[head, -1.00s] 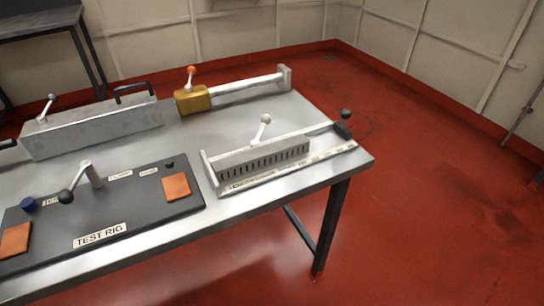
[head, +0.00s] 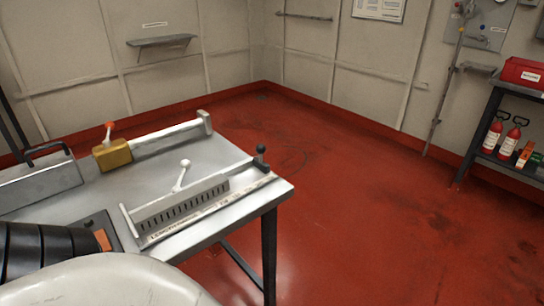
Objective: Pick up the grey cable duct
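A grey slotted cable duct (head: 184,203) lies near the front right part of the metal table in the head view. It has a row of dark slots along its front side. A rail with printed labels (head: 206,222) runs along its front. A pale ball-ended lever (head: 183,175) rises just behind it. Part of my own arm, a white link and black ribbed section, fills the lower left. Neither gripper is in view.
The metal table (head: 223,157) also carries a brass-coloured block with an orange-knobbed lever (head: 113,154), and a grey box (head: 40,186) at left. A black-knobbed post (head: 261,156) stands near the right corner. Red floor (head: 370,210) is open to the right; a shelf (head: 496,125) stands beyond.

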